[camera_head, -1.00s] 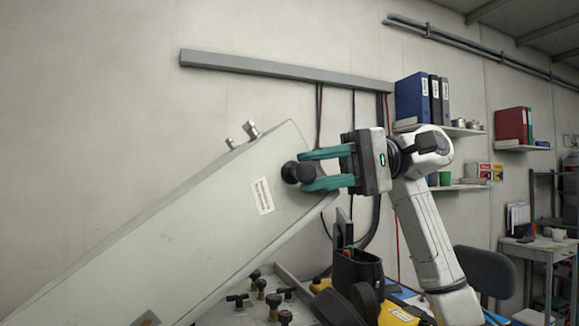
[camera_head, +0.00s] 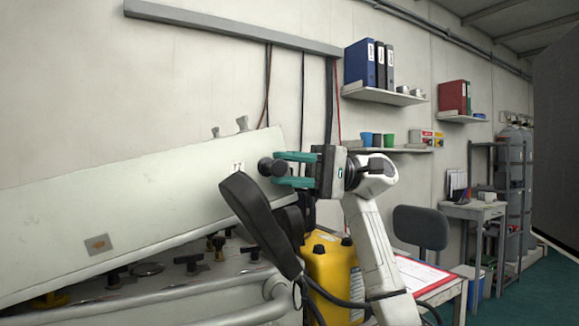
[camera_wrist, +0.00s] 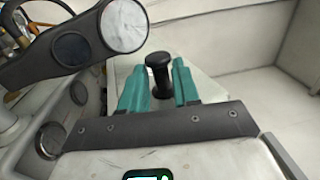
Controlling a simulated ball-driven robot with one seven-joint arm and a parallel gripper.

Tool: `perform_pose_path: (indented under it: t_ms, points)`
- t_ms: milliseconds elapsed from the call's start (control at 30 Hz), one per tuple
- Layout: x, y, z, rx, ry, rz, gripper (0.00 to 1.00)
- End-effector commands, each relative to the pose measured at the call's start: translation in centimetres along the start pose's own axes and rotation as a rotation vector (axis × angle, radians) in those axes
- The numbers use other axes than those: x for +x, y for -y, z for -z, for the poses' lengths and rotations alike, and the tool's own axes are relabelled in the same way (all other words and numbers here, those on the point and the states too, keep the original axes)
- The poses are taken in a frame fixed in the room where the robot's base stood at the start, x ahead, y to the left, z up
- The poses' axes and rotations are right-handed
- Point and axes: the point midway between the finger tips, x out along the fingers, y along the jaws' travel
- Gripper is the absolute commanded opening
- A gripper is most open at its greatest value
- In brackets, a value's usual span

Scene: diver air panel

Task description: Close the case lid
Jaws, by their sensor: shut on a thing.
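The case lid (camera_head: 130,198) is a pale grey-green panel, tilted over the case and partly open, lower than a steep angle. A black knob (camera_head: 267,167) sticks out at its right end; it also shows in the wrist view (camera_wrist: 158,74). My gripper (camera_head: 283,168) has its green fingers on either side of the knob and is shut on it. In the wrist view my gripper (camera_wrist: 159,88) shows a finger at each side of the knob. The case (camera_head: 200,292) lies under the lid, with several dark valve knobs on its panel.
A black padded headset-like band (camera_head: 260,222) stands in front of the lid's right end, near my gripper; it looms at upper left in the wrist view. A yellow box (camera_head: 333,272) is below my arm. A table with a clipboard (camera_head: 420,272) lies to the right. Shelves hang behind.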

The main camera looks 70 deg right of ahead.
Motion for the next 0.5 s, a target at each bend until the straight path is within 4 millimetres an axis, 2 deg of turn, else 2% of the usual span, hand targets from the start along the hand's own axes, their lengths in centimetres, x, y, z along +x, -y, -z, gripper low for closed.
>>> perform_pose_path:
  t_ms: [33, 333, 367, 500]
  points:
    - [0.67, -0.37, 0.01, 0.000, 0.010, -0.015, 0.00]
    - [0.68, -0.32, -0.01, -0.001, 0.010, -0.015, 0.00]
    - [0.68, -0.32, -0.02, -0.001, 0.010, -0.015, 0.32]
    - [0.57, -0.23, -0.01, -0.001, 0.008, -0.011, 0.45]
